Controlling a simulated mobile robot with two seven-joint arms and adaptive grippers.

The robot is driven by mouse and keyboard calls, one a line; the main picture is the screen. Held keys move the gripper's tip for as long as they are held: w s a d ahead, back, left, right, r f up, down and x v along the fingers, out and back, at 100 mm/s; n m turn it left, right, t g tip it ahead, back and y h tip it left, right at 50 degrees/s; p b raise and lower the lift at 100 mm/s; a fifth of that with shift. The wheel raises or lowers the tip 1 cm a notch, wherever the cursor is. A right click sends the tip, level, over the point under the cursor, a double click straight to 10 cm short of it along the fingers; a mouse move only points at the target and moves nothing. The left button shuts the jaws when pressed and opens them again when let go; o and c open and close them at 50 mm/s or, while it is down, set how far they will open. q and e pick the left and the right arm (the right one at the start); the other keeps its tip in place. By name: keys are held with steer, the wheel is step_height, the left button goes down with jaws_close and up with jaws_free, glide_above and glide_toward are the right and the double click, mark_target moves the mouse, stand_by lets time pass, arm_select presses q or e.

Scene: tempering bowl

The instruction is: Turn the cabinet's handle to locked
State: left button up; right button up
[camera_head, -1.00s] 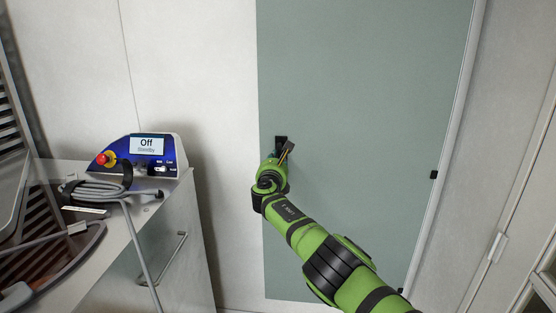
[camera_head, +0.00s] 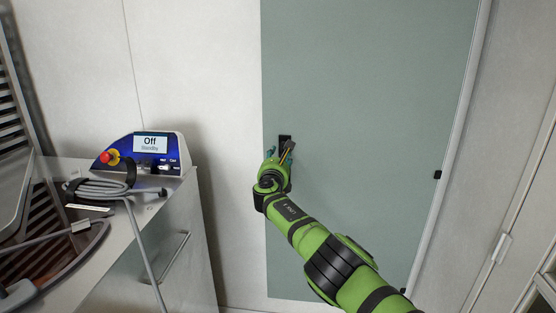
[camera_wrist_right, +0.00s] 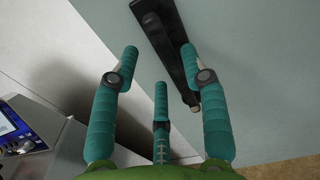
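The cabinet's grey-green door (camera_head: 370,110) fills the middle of the head view. Its black handle (camera_head: 285,140) sits near the door's left edge, partly hidden by my right gripper. In the right wrist view the handle's lever (camera_wrist_right: 176,55) slants down and right from its dark mounting plate, and its lower end passes behind the right finger. My right gripper (camera_head: 281,156) is at the handle; its teal fingers (camera_wrist_right: 160,75) are spread apart, with the lever beyond and between the upper two. I cannot tell whether they touch it. My left gripper is not in view.
A control box (camera_head: 143,152) with a red button and a screen reading "Off" stands on a grey cart (camera_head: 190,215) at the left. Coiled grey cable (camera_head: 105,190) lies on the cart. A white wall (camera_head: 195,75) separates cart and door.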

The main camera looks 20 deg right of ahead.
steer(key=shift+f, duration=0.1)
steer(key=v, duration=1.2)
stand_by(0.4)
